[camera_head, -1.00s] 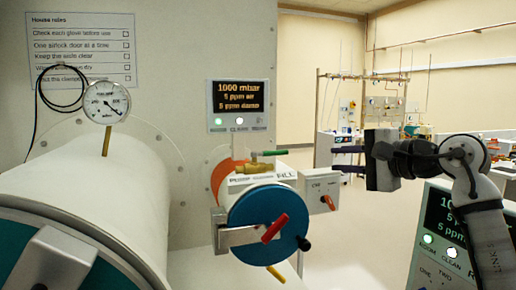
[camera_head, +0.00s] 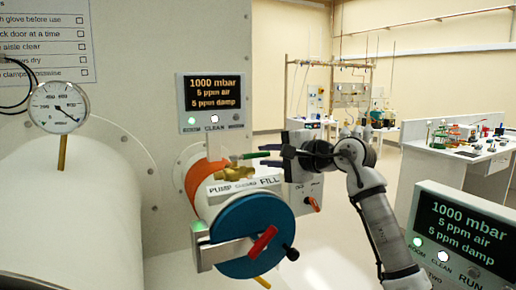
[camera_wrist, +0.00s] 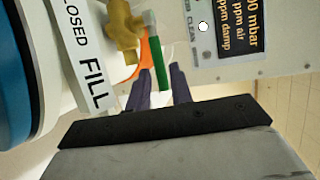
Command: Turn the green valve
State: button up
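The green valve has a green lever (camera_head: 256,154) on a brass body (camera_head: 234,173), on top of a small airlock cylinder with a blue round door. The lever points right in the head view, on the FILL side of a label reading PUMP, CLOSED, FILL (camera_head: 245,187). My gripper (camera_head: 268,152) is at the lever's right end. In the wrist view the fingers (camera_wrist: 160,88) are apart, with the end of the green lever (camera_wrist: 160,66) showing between their tips. I cannot tell whether either finger touches it. The brass body (camera_wrist: 122,25) is just beyond.
The blue door (camera_head: 240,235) has a red handle (camera_head: 263,242) and a clamp bar below the valve. A display panel (camera_head: 212,103) is on the wall close behind. A box with an orange-red knob (camera_head: 312,204) stands at the right. A pressure gauge (camera_head: 57,107) is at the left.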

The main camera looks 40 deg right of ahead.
aim_at(261, 155)
jog(key=shift+p+x, duration=0.5)
jog(key=shift+x, duration=1.4)
grip_shut()
